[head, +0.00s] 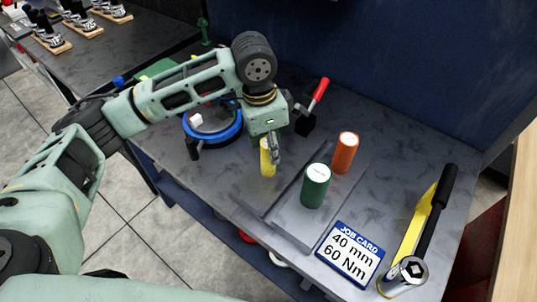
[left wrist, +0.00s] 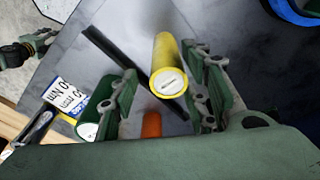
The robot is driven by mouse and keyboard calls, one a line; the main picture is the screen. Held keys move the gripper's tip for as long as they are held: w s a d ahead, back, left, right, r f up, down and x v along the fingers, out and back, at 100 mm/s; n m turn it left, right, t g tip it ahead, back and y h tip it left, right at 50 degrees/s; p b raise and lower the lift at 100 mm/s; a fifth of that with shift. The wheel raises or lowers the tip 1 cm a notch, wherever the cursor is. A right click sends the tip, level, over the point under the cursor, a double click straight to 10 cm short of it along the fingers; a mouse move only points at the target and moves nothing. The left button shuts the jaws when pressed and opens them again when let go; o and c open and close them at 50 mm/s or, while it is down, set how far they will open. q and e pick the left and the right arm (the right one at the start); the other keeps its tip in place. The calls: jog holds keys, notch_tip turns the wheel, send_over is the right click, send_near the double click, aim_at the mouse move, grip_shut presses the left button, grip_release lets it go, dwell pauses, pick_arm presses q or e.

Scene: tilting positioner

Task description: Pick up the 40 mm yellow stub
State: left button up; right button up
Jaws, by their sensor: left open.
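The yellow stub (head: 266,158) stands upright on the grey bench, partly hidden by my left gripper (head: 272,150) in the head view. In the left wrist view the yellow stub (left wrist: 168,62), with a pale marked end cap, lies in the gap between the two fingers of my left gripper (left wrist: 163,98). Those fingers are open, and I see a gap on the left side of the stub; contact on the right side is hard to judge. A small dark green gripper-like part (left wrist: 38,44), likely my right gripper, shows at the left wrist view's upper left, too small to read.
A green cylinder (head: 316,187) and an orange cylinder (head: 345,154) stand right of the yellow stub. A job card (head: 350,254) reads 40 mm, 60 Nm. A wrench (head: 428,228) lies at right. A blue-rimmed round fixture (head: 228,135) and a red-handled clamp (head: 319,90) are behind.

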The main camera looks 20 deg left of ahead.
aim_at(268, 156)
pick_arm(q)
notch_tip(268, 156, down, 4)
jog(key=shift+a+f+p, duration=0.15)
jog(key=shift+p, duration=0.65)
jog(key=shift+w+f, duration=0.15)
jog(key=shift+f, duration=0.15)
jog(key=shift+c, duration=0.5)
grip_shut()
jog(key=shift+r, duration=0.1)
